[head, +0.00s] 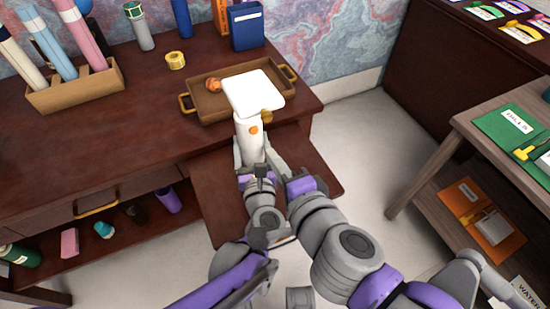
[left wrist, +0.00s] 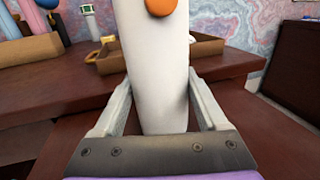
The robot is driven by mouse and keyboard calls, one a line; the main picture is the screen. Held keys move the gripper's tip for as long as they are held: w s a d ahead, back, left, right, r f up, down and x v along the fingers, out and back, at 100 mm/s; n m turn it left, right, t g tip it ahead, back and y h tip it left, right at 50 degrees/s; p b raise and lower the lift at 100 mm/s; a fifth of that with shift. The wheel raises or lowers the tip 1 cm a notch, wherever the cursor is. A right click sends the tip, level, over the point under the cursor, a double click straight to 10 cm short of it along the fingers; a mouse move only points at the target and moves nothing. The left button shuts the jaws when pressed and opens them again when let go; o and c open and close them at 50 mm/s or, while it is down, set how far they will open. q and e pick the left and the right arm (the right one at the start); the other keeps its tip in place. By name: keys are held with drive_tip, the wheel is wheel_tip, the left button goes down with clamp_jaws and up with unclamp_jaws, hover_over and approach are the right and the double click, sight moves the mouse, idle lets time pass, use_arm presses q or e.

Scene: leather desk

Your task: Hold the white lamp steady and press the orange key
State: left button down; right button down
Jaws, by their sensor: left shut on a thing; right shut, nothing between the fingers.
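The white lamp (head: 254,92) has a broad flat head and a pale stem, seen in front of the wooden tray. The orange key (head: 253,129) is a small round button on the stem; it also shows at the top of the left wrist view (left wrist: 161,7). My left gripper (left wrist: 162,112) is shut on the lamp's stem below the key, one finger on each side. The lamp looks roughly upright; its lower end is hidden. My right gripper (head: 281,163) is shut and empty, beside the stem, lower and to the right of the key. Its fingertips are partly hidden.
The tray (head: 208,109) with yellow handles holds a small orange-brown item (head: 213,85). A yellow tape roll (head: 175,61) and a holder with rolled tubes (head: 75,92) stand on the desk (head: 90,150). A side table (head: 455,125) is at right. Open floor lies between.

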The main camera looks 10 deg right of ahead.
use_arm(q)
unclamp_jaws()
drive_tip(key=shift+w+f, duration=0.1)
drive_tip(key=s, duration=1.2)
drive_tip(key=shift+d, duration=0.3)
